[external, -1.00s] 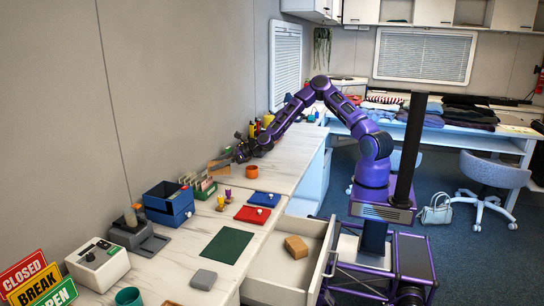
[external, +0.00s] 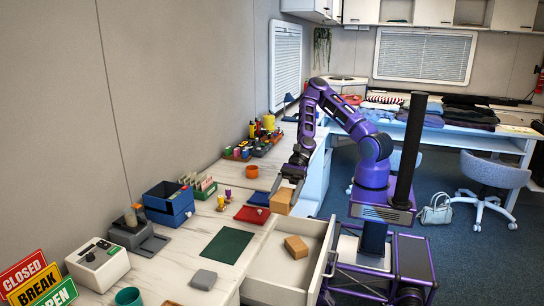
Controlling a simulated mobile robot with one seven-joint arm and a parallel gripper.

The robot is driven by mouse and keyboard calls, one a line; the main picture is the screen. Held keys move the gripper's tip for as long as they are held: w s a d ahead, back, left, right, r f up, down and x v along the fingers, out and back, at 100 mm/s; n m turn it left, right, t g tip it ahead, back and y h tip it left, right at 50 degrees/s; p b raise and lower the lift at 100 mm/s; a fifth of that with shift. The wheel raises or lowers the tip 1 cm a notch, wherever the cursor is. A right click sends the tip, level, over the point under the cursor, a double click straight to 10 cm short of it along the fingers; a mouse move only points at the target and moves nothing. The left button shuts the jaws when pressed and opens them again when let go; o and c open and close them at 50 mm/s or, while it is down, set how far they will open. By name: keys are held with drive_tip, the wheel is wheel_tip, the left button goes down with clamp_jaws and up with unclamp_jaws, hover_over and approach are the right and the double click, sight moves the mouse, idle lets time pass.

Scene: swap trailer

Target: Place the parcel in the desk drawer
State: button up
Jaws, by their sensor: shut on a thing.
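A small tan parcel (external: 281,202) is held by my gripper (external: 283,188), which points down and is shut on it. The parcel is above the counter's front edge, just behind the drawer in this view. The white desk drawer (external: 272,271) is pulled open at the front of the desk. Another tan box (external: 297,248) lies inside the drawer near its back. My fingertips are small in the external view and partly hidden by the parcel.
On the counter are a red pouch (external: 252,214), a blue pouch (external: 258,198), a green mat (external: 228,245), a grey block (external: 204,279) and a blue bin (external: 169,204). The front part of the drawer floor is free.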

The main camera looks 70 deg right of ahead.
sight(289, 281)
drive_tip(key=shift+n+g, duration=0.4)
drive_tip(key=shift+g, duration=0.1)
drive_tip(key=s+f, duration=0.1)
drive_tip(key=f, duration=0.9)
drive_tip(key=f+b, duration=0.1)
drive_tip(key=f, duration=0.9)
drive_tip(key=s+f+b, duration=0.1)
drive_tip(key=f, duration=1)
drive_tip(key=shift+s+a, duration=0.15)
drive_tip(key=shift+s, duration=0.15)
drive_tip(key=shift+r, duration=0.1)
drive_tip(key=o, duration=1.4)
drive_tip(key=v, duration=1.2)
